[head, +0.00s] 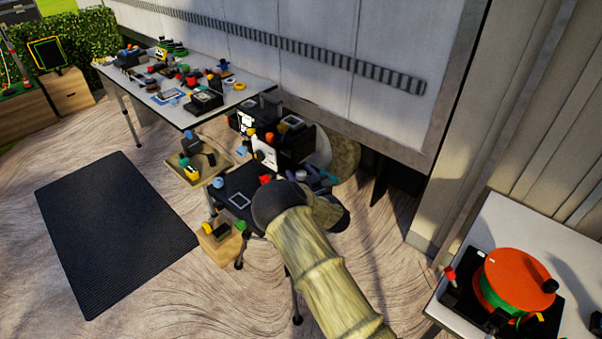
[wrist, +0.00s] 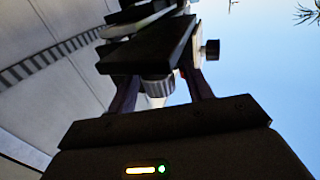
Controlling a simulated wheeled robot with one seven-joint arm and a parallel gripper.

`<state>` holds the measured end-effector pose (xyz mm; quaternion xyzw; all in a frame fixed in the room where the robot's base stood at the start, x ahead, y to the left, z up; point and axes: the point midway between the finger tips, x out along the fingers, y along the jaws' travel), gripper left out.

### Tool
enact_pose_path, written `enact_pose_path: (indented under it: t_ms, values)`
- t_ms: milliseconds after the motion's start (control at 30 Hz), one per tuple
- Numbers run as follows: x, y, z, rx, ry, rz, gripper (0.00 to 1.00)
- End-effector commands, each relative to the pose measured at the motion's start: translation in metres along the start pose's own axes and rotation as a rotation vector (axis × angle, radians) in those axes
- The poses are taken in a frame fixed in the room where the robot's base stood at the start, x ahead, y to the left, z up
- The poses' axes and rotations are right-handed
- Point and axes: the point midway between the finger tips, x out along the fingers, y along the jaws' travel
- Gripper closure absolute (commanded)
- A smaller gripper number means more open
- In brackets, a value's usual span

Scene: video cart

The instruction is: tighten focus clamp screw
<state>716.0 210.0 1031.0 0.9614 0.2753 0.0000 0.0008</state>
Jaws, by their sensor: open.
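In the wrist view my gripper (wrist: 160,78) is open, with one dark finger on each side. Dark flat plates (wrist: 150,45) of a device lie just beyond and across the fingertips. A grey ribbed round part (wrist: 157,89) shows below the plates, between the fingers. A small dark knob (wrist: 211,49) sticks out at the right side of the device, beyond the right finger. I cannot tell which of these is the focus clamp screw, or whether the fingers touch anything. In the head view my arm reaches to the cart (head: 240,190) and hides the gripper.
Black camera gear (head: 293,145) stands on the cart's far side. A long white table (head: 245,92) with many small items is behind it. A table with an orange reel (head: 518,280) stands right. The black mat (head: 110,230) is clear.

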Motion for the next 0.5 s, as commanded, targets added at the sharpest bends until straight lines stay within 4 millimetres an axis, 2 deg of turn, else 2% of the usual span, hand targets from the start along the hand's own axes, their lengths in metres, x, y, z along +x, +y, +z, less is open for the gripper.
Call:
enact_pose_path:
  t_ms: [167, 400, 500]
  values:
    - [-0.0002, 0.0, 0.0002, 0.0, 0.0, 0.0, 0.49]
    - [-0.0004, 0.0, 0.0, 0.0, 0.0, 0.0, 0.93]
    - [-0.0004, -0.0001, 0.0, 0.0, 0.0, 0.0, 0.93]
